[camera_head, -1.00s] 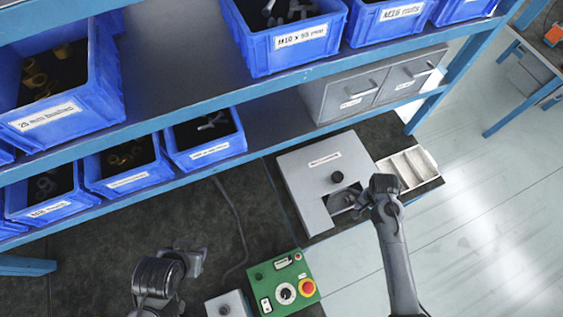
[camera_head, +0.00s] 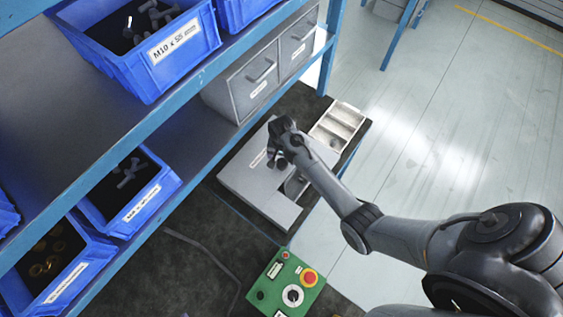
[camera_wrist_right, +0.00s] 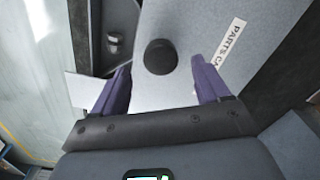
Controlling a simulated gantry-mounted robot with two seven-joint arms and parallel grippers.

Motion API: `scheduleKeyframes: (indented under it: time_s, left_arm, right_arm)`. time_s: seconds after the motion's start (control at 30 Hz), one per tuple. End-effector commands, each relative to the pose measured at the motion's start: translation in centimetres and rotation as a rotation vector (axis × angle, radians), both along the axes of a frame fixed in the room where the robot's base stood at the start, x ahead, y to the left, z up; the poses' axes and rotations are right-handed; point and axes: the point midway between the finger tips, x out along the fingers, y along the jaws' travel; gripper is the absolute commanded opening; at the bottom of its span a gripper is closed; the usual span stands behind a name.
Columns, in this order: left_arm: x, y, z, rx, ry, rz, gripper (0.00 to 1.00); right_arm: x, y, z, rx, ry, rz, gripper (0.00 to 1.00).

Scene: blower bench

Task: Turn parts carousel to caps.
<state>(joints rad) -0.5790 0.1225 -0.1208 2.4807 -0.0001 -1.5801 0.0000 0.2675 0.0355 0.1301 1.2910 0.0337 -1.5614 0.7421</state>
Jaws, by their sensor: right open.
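The parts carousel (camera_head: 240,183) is a flat grey box on the bench, with a cut-out window (camera_head: 296,186) at one side. The right wrist view shows its grey lid (camera_wrist_right: 192,25), part of a "PARTS CA…" label (camera_wrist_right: 229,42) and a round black knob (camera_wrist_right: 160,56). A small metal part (camera_wrist_right: 114,40) shows in the window. My right gripper (camera_head: 276,163) is over the lid and hides the knob in the head view. In the wrist view its two fingers are open, one on each side of the knob, with visible gaps. My left gripper is out of view.
A white divided tray (camera_head: 338,128) stands just beyond the carousel. A green control box (camera_head: 285,284) with a red stop button is in front. Grey drawers (camera_head: 262,76) and a shelf with blue bins (camera_head: 150,45) rise behind. Open floor lies to the right.

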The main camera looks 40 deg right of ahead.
Motion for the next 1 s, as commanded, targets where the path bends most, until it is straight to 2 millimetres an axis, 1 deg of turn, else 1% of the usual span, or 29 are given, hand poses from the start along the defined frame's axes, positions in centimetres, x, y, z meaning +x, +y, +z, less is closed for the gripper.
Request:
scheduleKeyframes:
  time_s: [0.03,0.1,0.3,0.5,0.73,1.0]
  left_arm:
    - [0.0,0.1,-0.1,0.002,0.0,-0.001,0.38]
    - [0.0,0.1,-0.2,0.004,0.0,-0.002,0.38]
    - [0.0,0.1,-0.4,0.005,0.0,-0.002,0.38]
    - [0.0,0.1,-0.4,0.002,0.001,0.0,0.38]
    - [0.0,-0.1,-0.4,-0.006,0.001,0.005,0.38]
    - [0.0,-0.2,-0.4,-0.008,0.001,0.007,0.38]
  right_arm:
    - [0.0,0.0,-0.9,0.001,0.002,0.0,0.75]
    - [0.0,0.0,-1.9,0.0,0.001,-0.001,0.75]
    - [0.0,0.0,-3.8,0.001,-0.001,-0.002,0.75]
    - [0.0,0.0,-4.4,0.0,-0.001,-0.001,0.75]
    - [0.0,0.0,-4.4,0.0,-0.001,-0.001,0.75]
    - [0.0,0.0,-4.4,0.001,-0.001,-0.001,0.34]
